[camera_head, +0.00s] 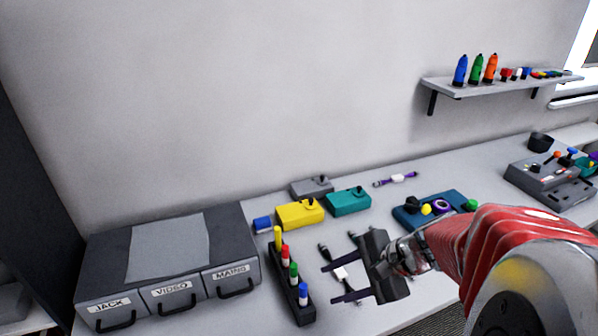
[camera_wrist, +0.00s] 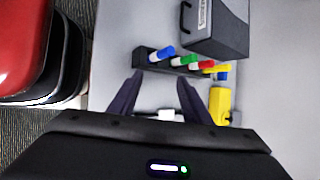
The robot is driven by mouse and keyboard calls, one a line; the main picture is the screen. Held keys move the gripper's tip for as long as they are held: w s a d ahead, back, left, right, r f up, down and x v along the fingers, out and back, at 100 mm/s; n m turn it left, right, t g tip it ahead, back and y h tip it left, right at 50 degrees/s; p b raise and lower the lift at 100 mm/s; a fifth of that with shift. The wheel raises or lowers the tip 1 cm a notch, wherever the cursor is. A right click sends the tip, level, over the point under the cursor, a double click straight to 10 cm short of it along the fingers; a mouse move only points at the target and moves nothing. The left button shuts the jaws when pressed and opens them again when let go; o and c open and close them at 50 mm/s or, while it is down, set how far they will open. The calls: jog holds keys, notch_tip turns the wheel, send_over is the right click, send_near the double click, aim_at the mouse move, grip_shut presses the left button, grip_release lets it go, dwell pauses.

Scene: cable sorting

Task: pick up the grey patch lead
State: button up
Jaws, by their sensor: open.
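My gripper (camera_head: 330,284) is open, its two fingers pointing left above the table's front middle. A dark-plugged cable with a pale middle (camera_head: 341,272) lies on the table beneath or just beyond the fingers; it may be the grey patch lead, but its colour is hard to tell. Another dark plug (camera_head: 352,236) shows behind the gripper, the rest of it hidden. In the wrist view, my open fingers (camera_wrist: 162,78) have a pale piece (camera_wrist: 170,115) low between them, partly covered by the gripper body. No contact is visible.
A marker rack (camera_head: 292,285) stands left of the gripper, close to the fingers. A drawer unit (camera_head: 165,265) is farther left. Yellow (camera_head: 299,214) and teal (camera_head: 348,202) boxes stand behind. A purple cable (camera_head: 383,183) lies at the back. A blue tray (camera_head: 408,217) sits behind my arm.

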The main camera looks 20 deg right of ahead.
jog(key=d+f+m+t+h, duration=0.2)
jog(key=d+m, duration=0.4)
jog(key=d, duration=0.2)
jog(key=s+d+f+m+t+h, duration=0.1)
jog(key=d+f+m+t+h, duration=0.1)
jog(key=d+m, duration=0.4)
jog(key=s+d+f+m+t+h, duration=0.1)
jog(key=d+m+t, duration=0.3)
jog(key=d, duration=0.7)
jog(key=shift+s+d+f+m+h, duration=0.1)
jog(key=shift+f+m+h, duration=0.15)
jog(key=shift+m, duration=0.45)
jog(key=shift+s+d+f+m+h, duration=0.15)
jog(key=shift+f+m, duration=0.1)
jog(key=shift+m, duration=0.45)
jog(key=shift+w+a, duration=0.1)
jog(key=shift+x, duration=4.3)
jog(key=shift+a, duration=0.1)
jog(key=shift+f, duration=0.1)
jog(key=shift+a+x, duration=0.2)
jog(key=shift+x, duration=1.1)
jog(key=shift+a+x, duration=0.15)
jog(key=shift+x, duration=1.1)
jog(key=shift+f, duration=0.15)
